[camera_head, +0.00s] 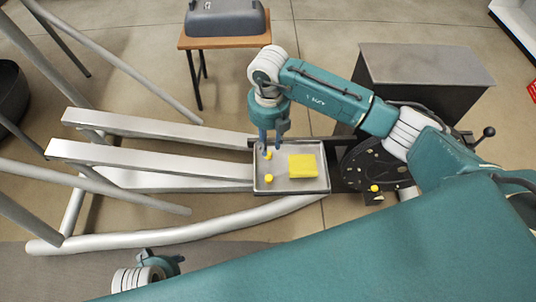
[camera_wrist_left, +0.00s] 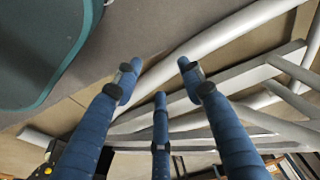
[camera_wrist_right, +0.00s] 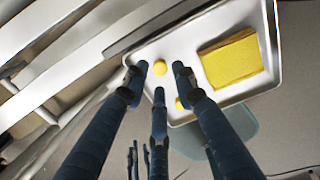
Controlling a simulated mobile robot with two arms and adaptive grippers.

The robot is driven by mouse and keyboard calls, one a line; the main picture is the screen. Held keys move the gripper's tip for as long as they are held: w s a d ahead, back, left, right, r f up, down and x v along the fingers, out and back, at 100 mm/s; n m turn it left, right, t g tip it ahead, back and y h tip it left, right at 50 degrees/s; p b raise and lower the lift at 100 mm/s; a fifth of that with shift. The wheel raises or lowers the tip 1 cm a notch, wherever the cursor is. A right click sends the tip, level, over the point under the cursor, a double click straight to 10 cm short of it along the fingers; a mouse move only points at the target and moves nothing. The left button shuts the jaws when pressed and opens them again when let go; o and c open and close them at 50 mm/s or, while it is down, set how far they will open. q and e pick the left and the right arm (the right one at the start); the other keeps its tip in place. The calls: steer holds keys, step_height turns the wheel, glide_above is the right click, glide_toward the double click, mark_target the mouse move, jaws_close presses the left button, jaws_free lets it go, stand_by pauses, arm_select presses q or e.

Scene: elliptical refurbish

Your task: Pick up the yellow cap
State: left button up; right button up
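Two small round yellow caps lie in the shallow metal tray (camera_head: 319,186). One yellow cap (camera_head: 269,178) is near the tray's left front; the other yellow cap (camera_head: 267,156) is close by my right gripper (camera_head: 270,146), partly hidden by its fingers. In the right wrist view one cap (camera_wrist_right: 159,68) shows between the spread fingertips, and another cap (camera_wrist_right: 180,103) is partly covered by a finger. The right gripper is open and points down over the tray; I cannot tell its exact height. My left gripper (camera_wrist_left: 158,72) is open and empty, away from the tray.
A yellow block-like pad (camera_head: 303,166) lies in the tray, right of the caps. A black round machine part (camera_head: 362,162) with a lever adjoins the tray's right side. Large grey tubes (camera_head: 180,232) of the elliptical frame run left. A wooden stool (camera_head: 224,42) stands behind.

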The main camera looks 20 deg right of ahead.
step_height(320, 180, down, 4)
steer(key=shift+a+r, duration=0.1)
arm_select(q)
step_height(320, 180, up, 2)
steer(key=shift+w+r, duration=0.1)
steer(key=shift+r, duration=0.15)
arm_select(e)
steer(key=c, duration=0.4)
steer(key=shift+r, duration=0.1)
